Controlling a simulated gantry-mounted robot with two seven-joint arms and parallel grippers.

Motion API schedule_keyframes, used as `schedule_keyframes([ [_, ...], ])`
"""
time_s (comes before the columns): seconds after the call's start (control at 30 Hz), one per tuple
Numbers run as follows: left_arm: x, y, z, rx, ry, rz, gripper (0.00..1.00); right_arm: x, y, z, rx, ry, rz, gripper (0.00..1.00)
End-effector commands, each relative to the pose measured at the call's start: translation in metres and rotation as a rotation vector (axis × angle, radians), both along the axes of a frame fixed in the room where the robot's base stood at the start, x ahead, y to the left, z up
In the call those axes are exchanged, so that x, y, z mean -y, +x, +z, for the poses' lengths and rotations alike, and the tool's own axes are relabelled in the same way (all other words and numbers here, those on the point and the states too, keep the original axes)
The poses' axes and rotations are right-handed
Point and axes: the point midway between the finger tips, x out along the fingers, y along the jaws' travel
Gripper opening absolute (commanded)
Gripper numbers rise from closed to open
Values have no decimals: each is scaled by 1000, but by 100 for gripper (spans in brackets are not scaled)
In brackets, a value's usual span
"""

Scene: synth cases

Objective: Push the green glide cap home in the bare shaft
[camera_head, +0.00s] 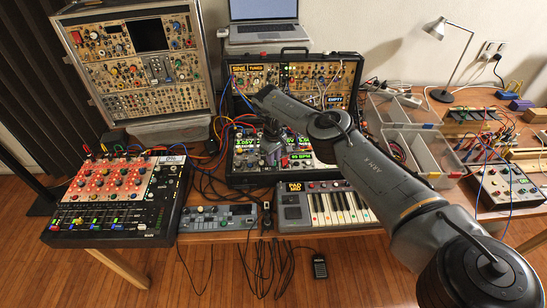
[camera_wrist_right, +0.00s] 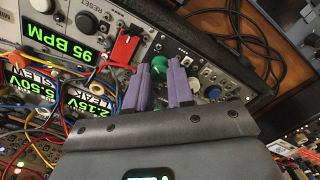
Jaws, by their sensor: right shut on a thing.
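In the right wrist view, the green glide cap (camera_wrist_right: 160,64) shows between the purple fingertips of my right gripper (camera_wrist_right: 165,70), which is shut on it. The cap is right at the grey module panel (camera_wrist_right: 148,48). The fingers partly cover it, and the bare shaft is hidden or too small to make out, so I cannot tell how the cap sits on it. In the head view my right gripper (camera_head: 271,152) points down over the middle synth case (camera_head: 240,178); the cap cannot be made out there. My left gripper is not in view.
A red piece (camera_wrist_right: 125,46) stands on the panel close to the fingers. Patch cables (camera_wrist_right: 50,110) hang beside them. The head view shows a keyboard (camera_head: 325,205) in front, a red-panelled synth (camera_head: 118,195) at left and clear bins (camera_head: 425,150) at right.

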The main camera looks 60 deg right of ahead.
Motion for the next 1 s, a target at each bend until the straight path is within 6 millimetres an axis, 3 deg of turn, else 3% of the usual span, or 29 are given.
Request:
schedule_keyframes([
  [0.03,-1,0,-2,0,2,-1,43,0,0,-2,0,0,0,0],
  [0.07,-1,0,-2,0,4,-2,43,0,0,-2,0,0,0,24],
  [0.27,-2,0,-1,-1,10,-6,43,0,0,-1,0,0,0,52],
  [0.67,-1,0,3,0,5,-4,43,0,0,7,1,2,-1,52],
  [1.0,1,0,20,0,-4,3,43,-1,1,60,4,2,-1,52],
])
